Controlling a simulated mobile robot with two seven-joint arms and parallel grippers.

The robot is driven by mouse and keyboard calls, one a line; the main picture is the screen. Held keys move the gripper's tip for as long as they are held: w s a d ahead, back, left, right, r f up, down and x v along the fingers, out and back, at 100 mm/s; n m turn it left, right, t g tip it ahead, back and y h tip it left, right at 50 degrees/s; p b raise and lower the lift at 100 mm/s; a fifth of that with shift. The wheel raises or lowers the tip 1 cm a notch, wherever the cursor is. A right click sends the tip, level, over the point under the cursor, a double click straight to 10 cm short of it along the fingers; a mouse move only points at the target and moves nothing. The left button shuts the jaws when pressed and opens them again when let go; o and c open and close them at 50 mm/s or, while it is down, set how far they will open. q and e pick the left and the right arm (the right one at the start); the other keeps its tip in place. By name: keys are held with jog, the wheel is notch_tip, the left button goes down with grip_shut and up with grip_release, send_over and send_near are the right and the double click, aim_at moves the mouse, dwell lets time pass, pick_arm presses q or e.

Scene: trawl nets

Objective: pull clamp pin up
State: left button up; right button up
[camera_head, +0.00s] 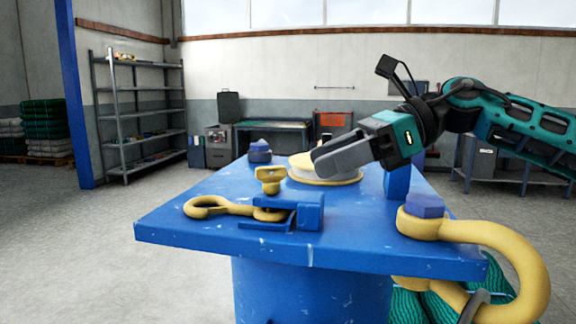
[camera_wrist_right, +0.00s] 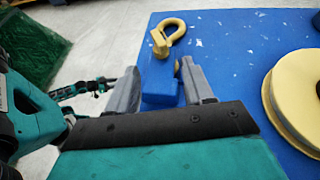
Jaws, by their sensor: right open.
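The yellow clamp pin (camera_head: 270,180) stands upright with its wide head up at the blue clamp block (camera_head: 308,212) on the blue table (camera_head: 190,236). A yellow eye fitting (camera_head: 205,207) runs into the clamp from the left. My right gripper (camera_head: 318,160) is above and to the right of the pin, apart from it. In the right wrist view, my right gripper (camera_wrist_right: 160,72) is open, with the blue clamp block (camera_wrist_right: 160,82) showing between its fingers and the pin head (camera_wrist_right: 160,43) beyond them. My left gripper is not seen.
A yellow round drum (camera_head: 325,170) is on the table behind the clamp. A blue bolt head (camera_head: 260,150) stands at the back left. A large yellow shackle (camera_head: 490,235) hangs at the right edge. Green netting (camera_head: 415,305) lies below it.

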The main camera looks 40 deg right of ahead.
aim_at(285, 176)
jog(key=p+x, duration=0.2)
jog(key=x, duration=0.3)
jog(key=shift+w+a, duration=0.25)
jog(key=shift+a, duration=0.05)
jog(key=shift+w+a+f, duration=0.25)
jog(key=shift+a+f, duration=0.1)
grip_shut()
